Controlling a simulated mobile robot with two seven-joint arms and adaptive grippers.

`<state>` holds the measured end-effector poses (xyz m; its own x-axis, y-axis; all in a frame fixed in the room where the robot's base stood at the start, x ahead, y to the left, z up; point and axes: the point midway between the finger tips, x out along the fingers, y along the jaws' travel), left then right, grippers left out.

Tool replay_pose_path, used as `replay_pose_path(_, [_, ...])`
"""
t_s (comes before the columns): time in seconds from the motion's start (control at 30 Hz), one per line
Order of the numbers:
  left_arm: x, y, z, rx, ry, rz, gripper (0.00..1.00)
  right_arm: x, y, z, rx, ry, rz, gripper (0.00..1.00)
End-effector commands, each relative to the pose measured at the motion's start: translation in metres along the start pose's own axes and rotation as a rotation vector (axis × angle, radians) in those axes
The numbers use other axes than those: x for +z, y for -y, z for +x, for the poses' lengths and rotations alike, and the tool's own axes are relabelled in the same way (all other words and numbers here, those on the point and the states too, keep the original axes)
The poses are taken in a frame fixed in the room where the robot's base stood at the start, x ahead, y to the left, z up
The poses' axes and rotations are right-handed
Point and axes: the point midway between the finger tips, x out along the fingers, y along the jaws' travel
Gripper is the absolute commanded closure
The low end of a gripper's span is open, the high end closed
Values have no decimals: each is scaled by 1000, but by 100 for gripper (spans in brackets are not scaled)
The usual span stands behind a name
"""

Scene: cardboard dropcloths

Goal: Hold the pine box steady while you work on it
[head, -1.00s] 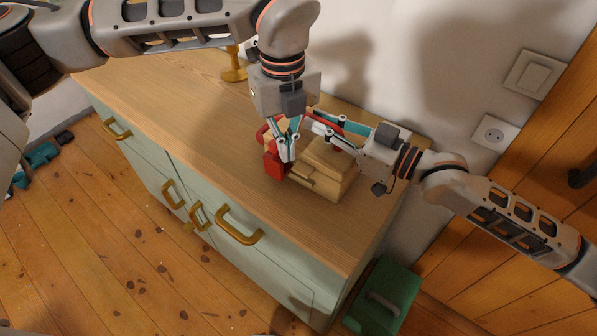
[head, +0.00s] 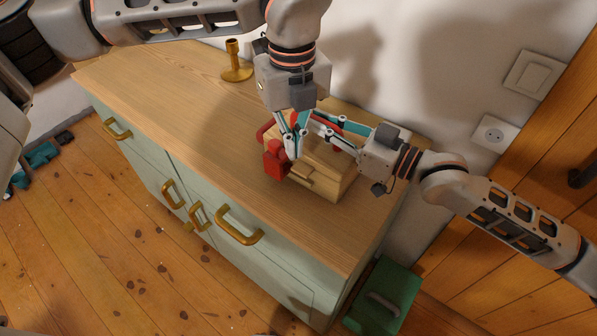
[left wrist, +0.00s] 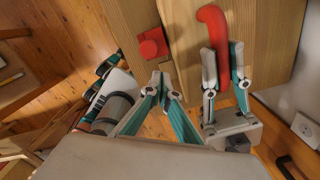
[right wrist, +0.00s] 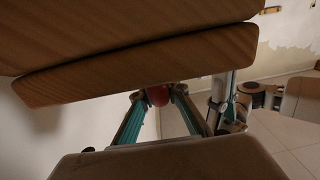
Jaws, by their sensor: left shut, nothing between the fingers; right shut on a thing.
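The pale pine box (head: 322,186) sits near the right end of the wooden worktop. A red block (head: 275,160) is at its left front side, and it also shows in the left wrist view (left wrist: 152,43). A curved red bar (head: 265,131) passes behind my left gripper. My left gripper (head: 293,155) is shut and empty, pointing down just right of the red block; contact is unclear. My right gripper (head: 305,118) reaches in from the right over the box. It is shut on the curved red bar (left wrist: 213,40), clearest in the left wrist view. My grippers hide part of the box top.
A brass candlestick (head: 236,63) stands at the back of the worktop (head: 170,110), whose left and middle are clear. The wall rises behind, with a socket (head: 493,134). A green case (head: 383,297) is on the floor by the cabinet's right end.

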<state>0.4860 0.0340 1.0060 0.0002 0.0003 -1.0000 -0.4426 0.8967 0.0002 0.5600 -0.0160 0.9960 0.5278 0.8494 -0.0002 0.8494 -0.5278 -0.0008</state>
Motion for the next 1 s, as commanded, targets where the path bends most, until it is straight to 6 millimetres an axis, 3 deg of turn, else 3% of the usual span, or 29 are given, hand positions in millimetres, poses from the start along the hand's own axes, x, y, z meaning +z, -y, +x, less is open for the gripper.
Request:
replay_pose_path(0.5, [0,0,-46,-1,1,0,100,0,0,0,-1,0,0,100])
replay_pose_path(1.0, [0,0,-52,0,0,1,100,0,0,0,-1,0,0,100])
